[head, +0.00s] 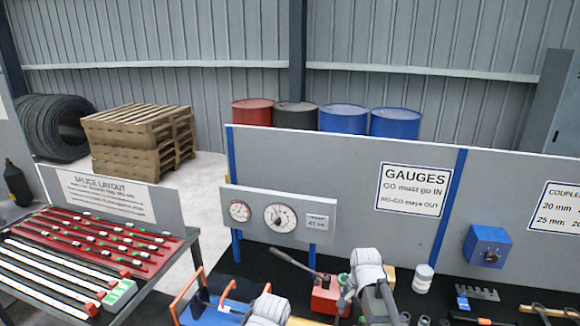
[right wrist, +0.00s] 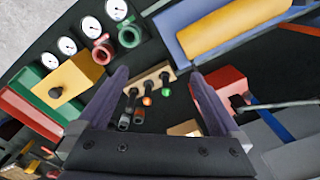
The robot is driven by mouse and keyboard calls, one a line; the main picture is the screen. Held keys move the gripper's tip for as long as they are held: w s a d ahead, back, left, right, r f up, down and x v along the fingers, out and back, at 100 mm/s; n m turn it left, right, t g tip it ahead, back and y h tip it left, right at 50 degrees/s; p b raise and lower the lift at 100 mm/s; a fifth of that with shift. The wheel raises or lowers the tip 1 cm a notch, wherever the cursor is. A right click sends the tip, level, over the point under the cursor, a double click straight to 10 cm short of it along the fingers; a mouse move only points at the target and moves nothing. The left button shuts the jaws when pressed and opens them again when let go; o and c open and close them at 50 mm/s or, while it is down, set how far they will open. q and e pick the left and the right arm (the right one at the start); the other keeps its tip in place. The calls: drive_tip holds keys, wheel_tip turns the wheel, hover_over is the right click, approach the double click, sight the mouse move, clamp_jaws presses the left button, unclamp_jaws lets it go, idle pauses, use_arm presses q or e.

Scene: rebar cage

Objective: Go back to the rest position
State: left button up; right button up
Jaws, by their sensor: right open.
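My right gripper (right wrist: 158,78) is open in the right wrist view, its two dark fingers spread with nothing held between them. Beyond and between the fingers is a small wooden block (right wrist: 150,80) with several dark pegs, some with green or orange ends. The gripper looks down over the dark bench top; I cannot tell its exact height. In the head view, pale rounded arm links of mine show at the bottom edge. My left gripper cannot be made out there.
A red box (head: 327,295) with a lever stands on the bench. A grey panel (head: 340,170) with a gauges sign rises behind it. A splice layout table (head: 180,262) with red and white bars is at left. In the wrist view, a blue tray (right wrist: 190,50) holds a yellow cylinder (right wrist: 235,25).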

drive_tip(key=s+a+n, duration=0.1)
drive_tip(key=s+n, duration=0.9)
drive_tip(key=s+a+f+n+h+b, duration=0.1)
drive_tip(key=s+a+f+n+b, duration=0.3)
drive_tip(key=a+f+b, duration=0.7)
drive_tip(key=shift+s+a+f+g+b, duration=0.2)
drive_tip(key=shift+s+g+b, duration=0.1)
drive_tip(key=shift+s, duration=0.5)
idle(0.8)
